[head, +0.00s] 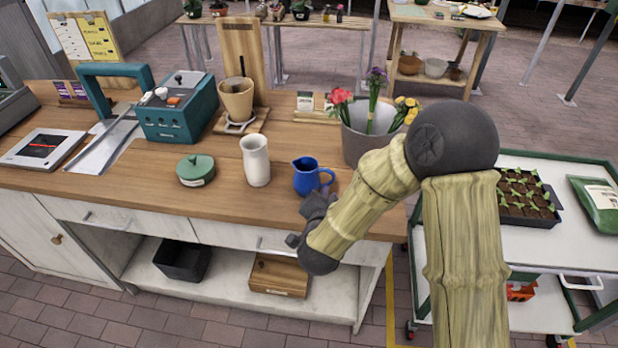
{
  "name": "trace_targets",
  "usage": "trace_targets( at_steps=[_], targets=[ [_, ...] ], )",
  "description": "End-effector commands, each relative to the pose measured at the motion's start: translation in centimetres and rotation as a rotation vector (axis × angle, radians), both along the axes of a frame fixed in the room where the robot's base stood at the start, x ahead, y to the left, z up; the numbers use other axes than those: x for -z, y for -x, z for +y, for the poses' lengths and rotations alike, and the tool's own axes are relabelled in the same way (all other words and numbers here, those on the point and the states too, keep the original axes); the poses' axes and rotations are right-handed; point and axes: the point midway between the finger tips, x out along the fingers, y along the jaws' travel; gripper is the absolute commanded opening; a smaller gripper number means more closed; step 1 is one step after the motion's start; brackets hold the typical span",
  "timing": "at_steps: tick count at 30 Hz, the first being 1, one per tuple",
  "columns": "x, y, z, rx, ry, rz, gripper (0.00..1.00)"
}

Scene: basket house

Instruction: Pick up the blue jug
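The blue jug (307,178) stands upright on the wooden counter (222,218), near its front edge at the middle of the head view. Its spout points left and its handle is on the right side. My gripper (318,201) is just in front of and below the jug in the picture, at the counter's front edge. The gripper is dark and small here, and its fingers are partly hidden by my wrist. I cannot tell whether it is open or shut, or whether it touches the jug.
A white vase (256,161) stands just left of the jug, and a green lidded pot (195,170) farther left. A grey bucket with flowers (365,147) is behind right. A teal box (178,112) and a brown pot (236,100) stand behind. A cart (560,245) is at right.

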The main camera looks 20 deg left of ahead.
Motion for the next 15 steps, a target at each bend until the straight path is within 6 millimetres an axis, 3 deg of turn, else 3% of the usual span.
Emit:
trace_targets(
  at_steps=[5,15],
  targets=[
    [0.7,-2.2,0.4,0.002,0.0,0.0,0.14],
    [0.8,-2.4,0.6,0.0,0.0,0.0,0.14]
  ],
)
